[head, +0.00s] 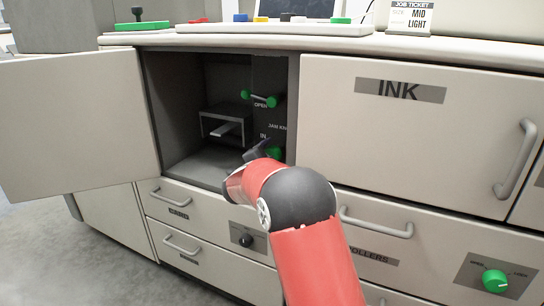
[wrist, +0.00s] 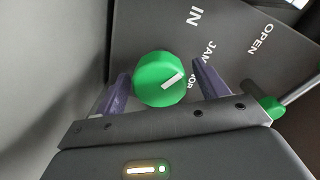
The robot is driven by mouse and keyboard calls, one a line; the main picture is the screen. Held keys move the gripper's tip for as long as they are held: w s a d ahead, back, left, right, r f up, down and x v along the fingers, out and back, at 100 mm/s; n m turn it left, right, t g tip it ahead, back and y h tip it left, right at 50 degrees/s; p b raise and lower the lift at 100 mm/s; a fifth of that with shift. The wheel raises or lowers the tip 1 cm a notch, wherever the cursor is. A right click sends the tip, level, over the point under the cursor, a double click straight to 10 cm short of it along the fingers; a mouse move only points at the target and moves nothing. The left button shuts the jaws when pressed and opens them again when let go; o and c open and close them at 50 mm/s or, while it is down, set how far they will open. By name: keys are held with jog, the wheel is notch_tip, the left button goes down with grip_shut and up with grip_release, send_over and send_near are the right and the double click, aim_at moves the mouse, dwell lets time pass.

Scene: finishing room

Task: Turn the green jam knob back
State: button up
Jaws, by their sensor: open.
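The green jam knob (wrist: 157,80) is round with a white pointer mark and sits on a grey panel inside the open cabinet bay. In the wrist view my gripper (wrist: 163,82) is open, with one dark finger on each side of the knob. I cannot tell whether either finger touches it. In the head view a part of the green knob (head: 275,152) shows just beyond my gripper (head: 259,148), which reaches into the bay. The panel carries the words "IN", "JAM KNOB" partly hidden, and "OPEN".
A lever with green ends (head: 259,98) is higher on the same panel; its green end (wrist: 270,106) is close to my right finger in the wrist view. The open cabinet door (head: 75,125) stands at the left. The closed INK door (head: 420,140) is at the right, with drawers below.

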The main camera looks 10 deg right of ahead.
jog(key=v, duration=0.7)
jog(key=shift+s+a+b, duration=0.25)
jog(key=shift+s+b, duration=0.05)
jog(key=shift+b, duration=0.1)
jog(key=s+a+r+n+y, duration=0.2)
jog(key=s+r+n+y, duration=0.6)
jog(key=s+n+y, duration=0.4)
jog(key=s+d+f+n+g, duration=0.2)
jog(key=s+f+g, duration=0.1)
jog(key=s, duration=0.7)
jog(key=s+d+f+n+g+h, duration=0.1)
jog(key=s+d+f+n+g, duration=0.1)
jog(key=s, duration=0.8)
jog(key=s+d+f+n+g, duration=0.3)
jog(key=s+f+g, duration=0.1)
jog(key=s, duration=0.6)
jog(key=shift+f, duration=0.85)
